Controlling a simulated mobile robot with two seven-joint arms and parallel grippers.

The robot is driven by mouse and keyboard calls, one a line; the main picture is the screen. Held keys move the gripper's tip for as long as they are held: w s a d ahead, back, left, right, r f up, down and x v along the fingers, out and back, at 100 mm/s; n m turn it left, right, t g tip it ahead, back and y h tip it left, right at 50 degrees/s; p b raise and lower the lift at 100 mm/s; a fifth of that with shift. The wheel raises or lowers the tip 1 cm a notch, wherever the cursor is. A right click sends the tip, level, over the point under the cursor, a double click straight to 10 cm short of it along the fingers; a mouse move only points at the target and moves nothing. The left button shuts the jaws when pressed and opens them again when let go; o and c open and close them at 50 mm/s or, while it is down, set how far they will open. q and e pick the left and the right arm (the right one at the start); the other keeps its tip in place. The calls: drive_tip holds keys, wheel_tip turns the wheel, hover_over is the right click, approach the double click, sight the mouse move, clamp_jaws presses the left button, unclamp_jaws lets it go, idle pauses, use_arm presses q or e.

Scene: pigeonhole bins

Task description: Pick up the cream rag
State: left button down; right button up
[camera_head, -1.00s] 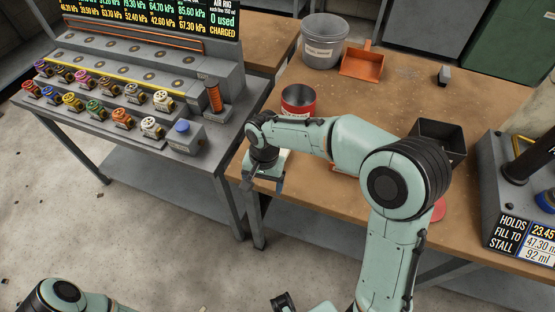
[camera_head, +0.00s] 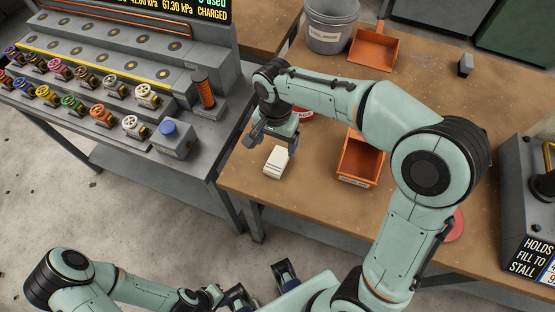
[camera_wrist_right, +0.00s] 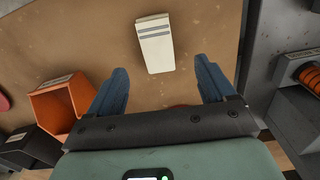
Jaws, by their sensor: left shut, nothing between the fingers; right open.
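The cream rag (camera_head: 276,162) lies flat on the brown workbench near its left front corner. It looks like a folded block with grey stripes across one end. In the right wrist view the rag (camera_wrist_right: 155,45) lies just beyond the fingertips, roughly centred between them. My right gripper (camera_head: 274,143) is open and empty above the bench, close to the rag; its two blue-grey fingers (camera_wrist_right: 161,72) are spread in the wrist view. I cannot tell its exact height. My left gripper (camera_head: 240,297) is shut and empty, low at the bottom of the head view, away from the bench.
An orange bin (camera_head: 360,160) stands right of the rag. A red can (camera_head: 305,114) is mostly hidden behind my right arm. A grey bucket (camera_head: 332,25) and an orange dustpan (camera_head: 373,49) are at the back.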

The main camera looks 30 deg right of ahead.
sight(277, 160)
wheel_tip(277, 160, down, 3)
drive_tip(key=shift+w, duration=0.1)
drive_tip(key=f, duration=0.5)
drive_tip(key=shift+s+d+b, duration=0.2)
drive_tip(key=shift+s+b, duration=0.05)
drive_tip(key=shift+b, duration=0.15)
drive_tip(key=c, duration=1.1)
